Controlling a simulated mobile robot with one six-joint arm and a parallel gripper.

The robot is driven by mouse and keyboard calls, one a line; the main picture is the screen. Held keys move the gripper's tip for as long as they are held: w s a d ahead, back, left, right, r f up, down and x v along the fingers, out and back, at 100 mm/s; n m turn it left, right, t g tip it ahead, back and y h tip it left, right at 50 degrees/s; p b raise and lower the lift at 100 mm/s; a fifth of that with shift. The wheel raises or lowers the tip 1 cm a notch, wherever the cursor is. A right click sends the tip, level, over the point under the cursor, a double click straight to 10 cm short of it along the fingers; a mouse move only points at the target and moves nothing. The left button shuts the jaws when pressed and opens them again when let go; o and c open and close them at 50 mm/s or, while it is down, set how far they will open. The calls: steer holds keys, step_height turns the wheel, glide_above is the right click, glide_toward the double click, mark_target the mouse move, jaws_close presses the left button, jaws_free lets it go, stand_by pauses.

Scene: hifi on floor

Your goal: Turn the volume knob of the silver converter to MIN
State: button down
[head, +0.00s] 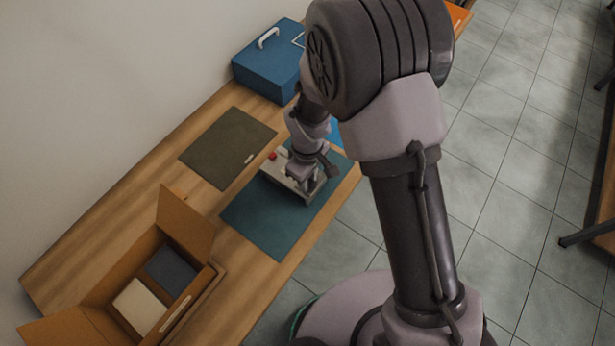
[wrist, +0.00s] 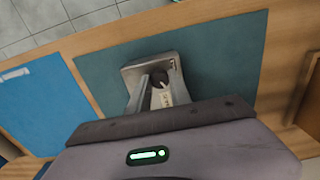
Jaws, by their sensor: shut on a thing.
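The silver converter (head: 275,171) lies on a teal mat (head: 262,225) on the wooden bench, with a small red part on its top. In the wrist view the converter (wrist: 133,76) shows a dark round volume knob (wrist: 158,80) with a pale pointer mark. My gripper (head: 303,182) is down over the converter's right part, shut on the knob. In the head view the gripper hides the knob. The scale lettering, including MIN, is too small to read.
A dark olive mat (head: 228,146) lies to the left and a blue case (head: 268,74) stands behind. An open cardboard box (head: 187,225) with a dark and a pale item is at the front left. A blue mat (wrist: 38,100) shows beside the teal one.

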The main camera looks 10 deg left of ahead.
stand_by(0.4)
steer(key=c, duration=1.2)
jaws_free()
steer(key=shift+o, duration=0.2)
step_height(320, 180, up, 17)
steer(key=p, duration=0.4)
steer(key=shift+r+p, duration=0.2)
steer(key=shift+p, duration=0.15)
